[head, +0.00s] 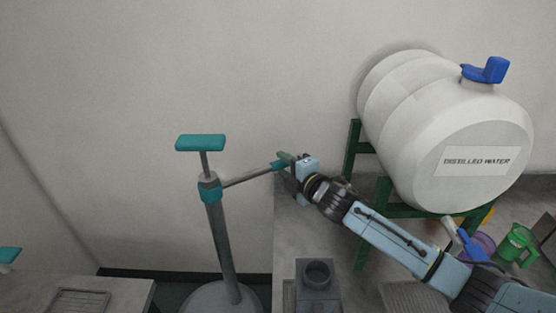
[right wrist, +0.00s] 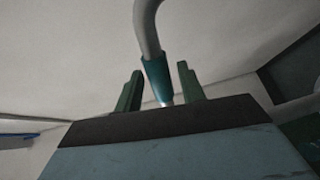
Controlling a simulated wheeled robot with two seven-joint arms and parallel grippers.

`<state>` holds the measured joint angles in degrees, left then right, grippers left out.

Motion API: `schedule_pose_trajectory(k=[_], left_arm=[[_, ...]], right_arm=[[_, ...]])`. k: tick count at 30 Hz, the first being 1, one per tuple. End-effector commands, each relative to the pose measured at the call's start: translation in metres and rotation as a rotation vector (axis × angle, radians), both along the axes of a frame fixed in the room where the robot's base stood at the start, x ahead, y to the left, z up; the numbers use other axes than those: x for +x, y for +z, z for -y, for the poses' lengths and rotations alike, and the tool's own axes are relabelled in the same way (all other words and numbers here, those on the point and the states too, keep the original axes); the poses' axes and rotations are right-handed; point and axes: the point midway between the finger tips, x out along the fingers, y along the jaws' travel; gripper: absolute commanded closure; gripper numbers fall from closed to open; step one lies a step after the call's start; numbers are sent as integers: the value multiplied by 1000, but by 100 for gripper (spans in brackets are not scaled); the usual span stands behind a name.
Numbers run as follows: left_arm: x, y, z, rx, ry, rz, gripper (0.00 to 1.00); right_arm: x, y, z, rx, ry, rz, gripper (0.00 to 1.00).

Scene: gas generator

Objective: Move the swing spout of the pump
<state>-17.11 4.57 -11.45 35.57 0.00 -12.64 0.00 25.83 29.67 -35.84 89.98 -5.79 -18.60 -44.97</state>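The pump (head: 222,235) is a grey upright column with a teal T-handle on top and a teal collar. Its thin grey swing spout (head: 247,177) reaches from the collar to the right and ends in a teal sleeve. My right gripper (head: 283,163) is at that teal end. In the right wrist view the bent grey spout (right wrist: 148,25) and its teal sleeve (right wrist: 156,75) come down between the two green fingers of my right gripper (right wrist: 160,82). The fingers stand apart on either side, with a small gap visible at the right finger. My left gripper is not in view.
A large white distilled water barrel (head: 440,120) with a blue cap lies on a green stand (head: 352,150) at the right. A green jug (head: 515,246) stands below it. A grey box-shaped device (head: 318,285) is at the bottom centre. A counter (head: 130,292) is at lower left.

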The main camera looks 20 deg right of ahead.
Motion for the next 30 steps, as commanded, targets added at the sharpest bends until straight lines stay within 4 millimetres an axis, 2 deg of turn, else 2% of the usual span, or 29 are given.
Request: schedule_pose_trajectory(k=[3,9,21,30], left_arm=[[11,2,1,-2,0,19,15],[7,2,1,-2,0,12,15],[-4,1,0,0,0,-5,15],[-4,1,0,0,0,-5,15]], right_arm=[[15,-1,-5,0,0,1,61],[29,-4,-10,1,1,0,61],[33,-5,-11,0,1,0,62],[33,-5,-11,0,1,0,100]])
